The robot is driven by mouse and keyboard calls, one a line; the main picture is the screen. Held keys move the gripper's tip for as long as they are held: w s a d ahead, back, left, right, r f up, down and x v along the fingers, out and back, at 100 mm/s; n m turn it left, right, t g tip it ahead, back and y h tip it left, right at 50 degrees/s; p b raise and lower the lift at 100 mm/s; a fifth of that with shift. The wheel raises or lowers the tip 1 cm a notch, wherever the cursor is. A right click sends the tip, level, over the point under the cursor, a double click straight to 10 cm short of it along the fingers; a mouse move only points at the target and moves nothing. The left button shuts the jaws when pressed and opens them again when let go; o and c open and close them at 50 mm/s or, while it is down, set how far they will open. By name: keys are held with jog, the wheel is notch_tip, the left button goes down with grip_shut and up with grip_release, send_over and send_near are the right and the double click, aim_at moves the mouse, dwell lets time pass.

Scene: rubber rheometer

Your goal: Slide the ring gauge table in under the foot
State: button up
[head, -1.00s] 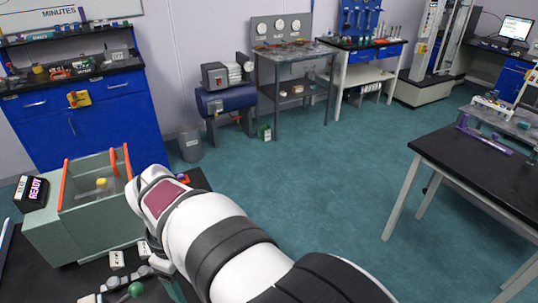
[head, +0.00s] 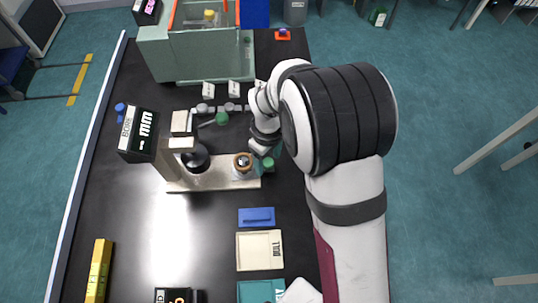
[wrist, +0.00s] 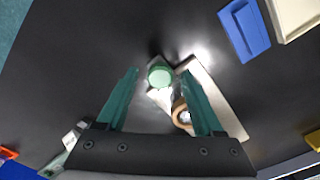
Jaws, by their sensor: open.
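A bore gauge with a black display (head: 140,133) stands on a long pale base plate (head: 213,180). Its dark round foot (head: 197,158) is toward the left of the plate. A tan ring (head: 243,160) sits near the plate's right end, apart from the foot; it also shows in the wrist view (wrist: 180,110). A green knob (head: 268,165) is at the plate's right end and shows between my fingers in the wrist view (wrist: 160,75). My gripper (wrist: 161,78) is open, its teal fingers on either side of the knob. Contact cannot be told.
A green machine with orange edges (head: 205,55) stands at the back. Small grey parts and a green ball (head: 222,118) lie behind the gauge. A blue block (head: 257,217) and a cream tray (head: 260,250) lie in front.

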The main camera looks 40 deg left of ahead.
grip_shut()
dwell(1.4)
